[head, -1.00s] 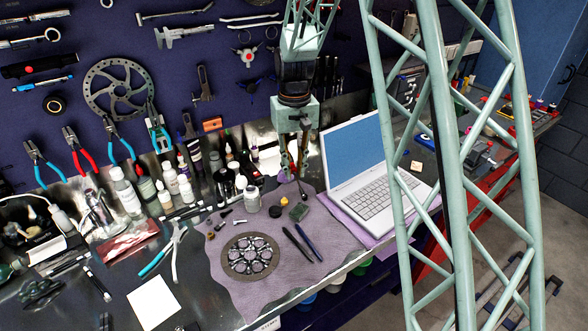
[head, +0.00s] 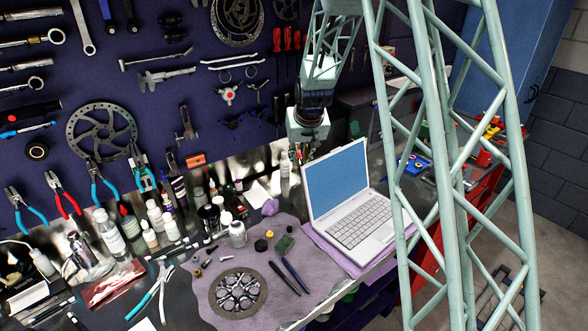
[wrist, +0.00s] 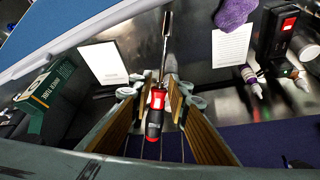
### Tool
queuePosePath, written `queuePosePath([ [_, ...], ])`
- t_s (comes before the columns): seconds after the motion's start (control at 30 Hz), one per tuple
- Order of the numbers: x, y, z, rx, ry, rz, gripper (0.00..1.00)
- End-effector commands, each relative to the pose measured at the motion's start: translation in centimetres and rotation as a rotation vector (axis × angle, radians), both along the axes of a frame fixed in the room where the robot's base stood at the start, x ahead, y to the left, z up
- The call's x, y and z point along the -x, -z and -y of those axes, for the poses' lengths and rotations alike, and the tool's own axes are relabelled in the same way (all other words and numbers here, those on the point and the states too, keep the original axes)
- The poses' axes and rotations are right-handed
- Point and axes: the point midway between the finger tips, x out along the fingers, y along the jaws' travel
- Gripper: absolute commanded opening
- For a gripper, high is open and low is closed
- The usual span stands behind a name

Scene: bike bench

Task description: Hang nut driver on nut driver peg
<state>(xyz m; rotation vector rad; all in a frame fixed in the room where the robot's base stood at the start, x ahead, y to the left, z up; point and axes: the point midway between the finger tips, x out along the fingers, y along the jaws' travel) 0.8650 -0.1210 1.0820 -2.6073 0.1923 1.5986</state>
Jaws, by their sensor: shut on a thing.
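The nut driver, with a red and black handle (wrist: 156,108) and a bare metal shaft, is between the fingers of my gripper (wrist: 158,102) in the wrist view. My gripper is shut on the handle, and the shaft points up in that picture. In the head view my gripper (head: 302,156) hangs over the back of the bench, just left of the laptop screen; the driver is too small there to make out clearly. Several red-handled tools (head: 287,40) hang on the dark pegboard (head: 240,100). I cannot tell which peg is the nut driver peg.
The open laptop (head: 350,190) stands close to the right of my gripper. Bottles (head: 237,234) and a purple cloth (head: 270,207) are to its left. A mat (head: 290,240) with a chainring (head: 238,290) lies in front. Pliers and a brake rotor (head: 101,135) hang on the left.

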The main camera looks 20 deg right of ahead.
Motion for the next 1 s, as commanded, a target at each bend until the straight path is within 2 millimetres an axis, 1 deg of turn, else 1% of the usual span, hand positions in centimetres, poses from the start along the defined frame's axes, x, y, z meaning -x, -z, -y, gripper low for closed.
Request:
queuePosePath([
  [0.1,-0.6,-0.8,0.9,0.006,0.009,0.038,0.03],
  [0.3,-1.5,-1.7,2.0,0.015,0.02,0.091,0.03],
  [1.0,-2.2,-2.5,2.8,0.021,0.027,0.133,0.03],
])
